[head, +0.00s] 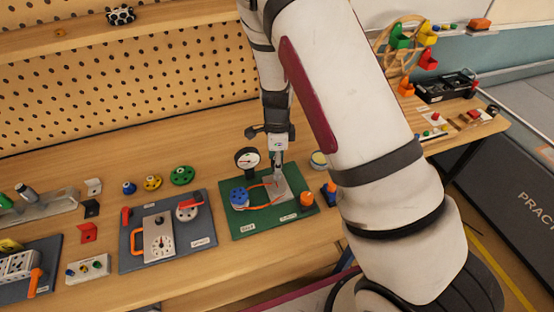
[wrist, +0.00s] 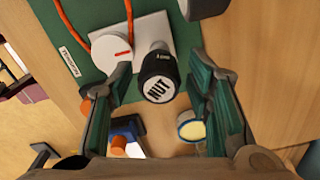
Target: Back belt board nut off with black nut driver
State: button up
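The green belt board (head: 250,223) lies on the bench below my gripper (head: 279,160). It carries an orange belt (wrist: 84,45), a blue pulley (head: 239,196) and a pale plate (wrist: 183,33). In the wrist view, the black nut driver (wrist: 158,78), marked NUT on its end, stands over the pale plate beside a white disc (wrist: 112,48) with a red mark. My gripper (wrist: 162,70) is open, with its green-padded fingers on either side of the driver and gaps showing. The nut is not visible; I cannot tell whether the driver sits on it.
A round gauge (head: 247,158) stands at the board's back edge. A grey board (head: 137,258) with a dial lies to the left. Bare bench shows in front of the pegboard (head: 120,90).

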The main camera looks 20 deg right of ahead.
grip_shut()
jog(key=n, duration=0.8)
jog(key=shift+n+p, duration=0.3)
jog(key=shift+n, duration=0.1)
jog(key=o, duration=1)
grip_release()
jog(key=shift+o, duration=0.7)
jog(key=shift+w+r, duration=0.1)
jog(key=shift+a, duration=0.1)
jog(key=shift+r+p, duration=0.55)
jog(key=shift+r, duration=2.15)
